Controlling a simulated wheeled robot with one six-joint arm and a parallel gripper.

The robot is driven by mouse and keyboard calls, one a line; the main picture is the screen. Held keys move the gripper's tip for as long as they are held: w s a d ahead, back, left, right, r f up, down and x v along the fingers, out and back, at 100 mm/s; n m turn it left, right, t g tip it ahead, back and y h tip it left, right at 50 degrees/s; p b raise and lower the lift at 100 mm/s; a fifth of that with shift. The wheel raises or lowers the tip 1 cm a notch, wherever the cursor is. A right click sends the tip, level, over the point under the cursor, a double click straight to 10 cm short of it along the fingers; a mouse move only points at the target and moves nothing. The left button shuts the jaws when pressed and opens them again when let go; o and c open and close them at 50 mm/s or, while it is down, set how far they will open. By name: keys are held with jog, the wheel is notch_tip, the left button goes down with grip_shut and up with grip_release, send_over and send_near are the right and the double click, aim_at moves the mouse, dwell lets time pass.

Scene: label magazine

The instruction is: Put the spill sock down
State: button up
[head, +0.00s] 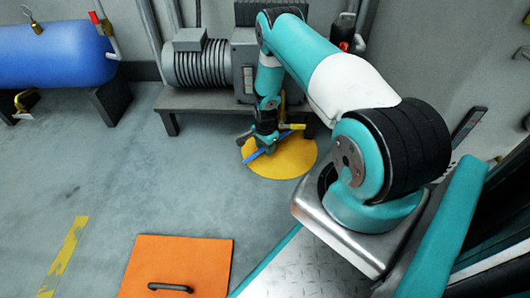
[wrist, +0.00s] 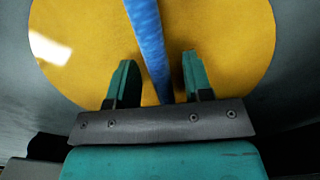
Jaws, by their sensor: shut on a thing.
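The spill sock is a long, thin blue roll (head: 256,155), seen in the head view above or at the yellow round patch on the floor. In the wrist view the blue sock (wrist: 148,45) runs from the top edge down between the fingers. My gripper (head: 262,146) is shut on the sock; its two teal fingers (wrist: 158,75) stand on either side of it. The yellow disc (head: 292,164) lies under the sock and fills most of the wrist view (wrist: 225,50). I cannot tell whether the sock touches the disc.
A motor on a grey stand (head: 195,100) is just behind the disc. A blue tank (head: 55,55) stands at the back left. An orange hatch with a dark handle (head: 190,258) lies on the floor in front. The grey floor at left centre is clear.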

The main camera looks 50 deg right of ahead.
jog(key=shift+f, duration=0.45)
jog(key=o, duration=1)
jog(key=shift+o, duration=0.2)
jog(key=shift+r, duration=0.1)
